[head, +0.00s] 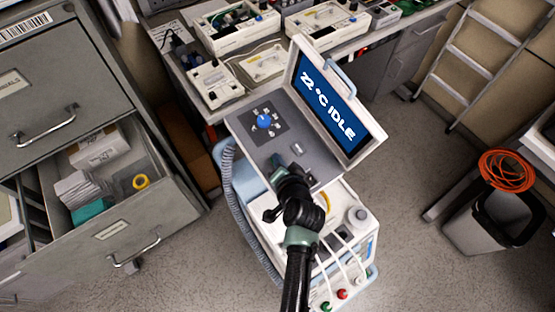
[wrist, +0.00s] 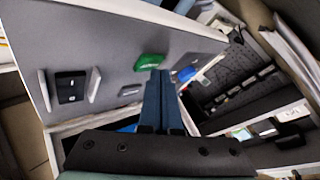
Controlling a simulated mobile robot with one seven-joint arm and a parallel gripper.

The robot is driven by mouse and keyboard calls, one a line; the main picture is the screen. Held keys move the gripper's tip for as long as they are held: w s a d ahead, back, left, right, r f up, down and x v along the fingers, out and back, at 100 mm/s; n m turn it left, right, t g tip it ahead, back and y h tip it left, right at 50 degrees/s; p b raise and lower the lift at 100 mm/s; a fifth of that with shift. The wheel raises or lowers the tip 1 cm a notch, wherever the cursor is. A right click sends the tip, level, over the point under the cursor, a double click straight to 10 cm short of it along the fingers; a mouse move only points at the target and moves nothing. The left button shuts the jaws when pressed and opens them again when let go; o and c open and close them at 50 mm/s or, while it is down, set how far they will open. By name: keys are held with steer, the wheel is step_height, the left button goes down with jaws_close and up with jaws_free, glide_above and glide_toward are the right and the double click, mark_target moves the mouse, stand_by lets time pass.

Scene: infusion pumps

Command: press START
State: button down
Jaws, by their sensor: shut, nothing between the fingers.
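The grey control panel (head: 256,150) of a machine carries a blue knob (head: 264,121) and a tilted screen (head: 325,103) reading "22°C IDLE". My gripper (head: 278,162) is over the panel's lower part, its fingers shut and empty. In the wrist view, the closed fingertips (wrist: 159,74) are right at the near edge of a green button (wrist: 150,62). I cannot tell whether they touch it. No START lettering is readable. The green button is hidden behind my gripper in the head view. A black rocker switch (wrist: 71,86) between two pale guards and a small grey button (wrist: 130,90) are to its left.
An open drawer (head: 150,245) with boxes and a yellow roll is at left. A bench (head: 385,38) with several devices stands behind. A corrugated hose (head: 232,205) runs down the machine's left side. A bin (head: 485,225) is at right; the floor between is clear.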

steer(key=shift+f+b, duration=0.4)
stand_by(0.6)
steer(key=shift+r, duration=0.1)
steer(key=shift+s+r+p, duration=0.1)
steer(key=shift+r+p, duration=0.6)
steer(key=shift+p, duration=0.05)
steer(key=r+p, duration=0.4)
steer(key=r, duration=0.1)
steer(key=shift+s+d, duration=0.35)
stand_by(0.6)
